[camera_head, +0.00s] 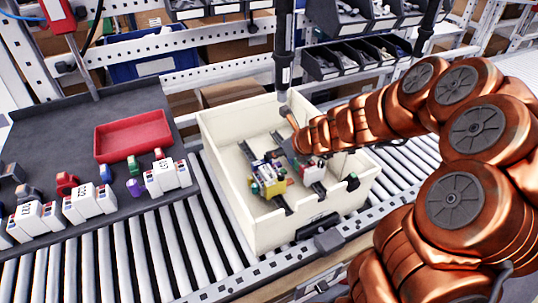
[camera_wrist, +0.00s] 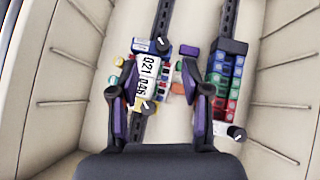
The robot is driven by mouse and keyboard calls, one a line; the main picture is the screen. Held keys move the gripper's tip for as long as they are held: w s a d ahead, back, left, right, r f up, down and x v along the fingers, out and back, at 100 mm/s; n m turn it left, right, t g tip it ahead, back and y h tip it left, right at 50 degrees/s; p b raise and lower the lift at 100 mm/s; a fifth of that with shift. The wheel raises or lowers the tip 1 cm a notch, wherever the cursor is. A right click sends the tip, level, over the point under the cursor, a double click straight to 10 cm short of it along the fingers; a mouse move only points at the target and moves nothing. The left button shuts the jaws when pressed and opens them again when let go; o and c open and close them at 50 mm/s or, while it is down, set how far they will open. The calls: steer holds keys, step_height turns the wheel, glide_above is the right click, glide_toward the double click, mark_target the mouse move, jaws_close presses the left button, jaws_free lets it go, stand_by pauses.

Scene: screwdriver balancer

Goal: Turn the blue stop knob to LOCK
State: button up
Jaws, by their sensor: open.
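My gripper (camera_wrist: 158,82) is open above the cream crate (camera_head: 232,160), seen from above in the wrist view. Its two dark fingers stand apart over the left rail, with white modules marked Q21 and Q46 between them. A dark blue stop with a dark knob (camera_wrist: 162,44) and white pointer mark sits at the upper end of these modules, beyond the fingertips. A yellow module (camera_wrist: 146,106) below carries another dark knob (camera_wrist: 149,107). I cannot read any LOCK mark. In the head view the modules (camera_head: 268,180) are small, and the stop knob is not clear.
A second rail (camera_wrist: 222,85) with blue, green and red modules lies close right of my gripper. Crate walls rise on both sides. A black screwdriver (camera_head: 284,50) hangs above the crate. A dark tray table (camera_head: 60,140) with a red bin (camera_head: 133,136) stands left.

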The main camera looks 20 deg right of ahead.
steer(key=x, duration=0.6)
steer(key=shift+s+d+f, duration=0.1)
steer(key=shift+d+f, duration=0.05)
steer(key=shift+f, duration=0.05)
steer(key=shift+x, duration=1)
steer(key=shift+d, duration=0.1)
jaws_close()
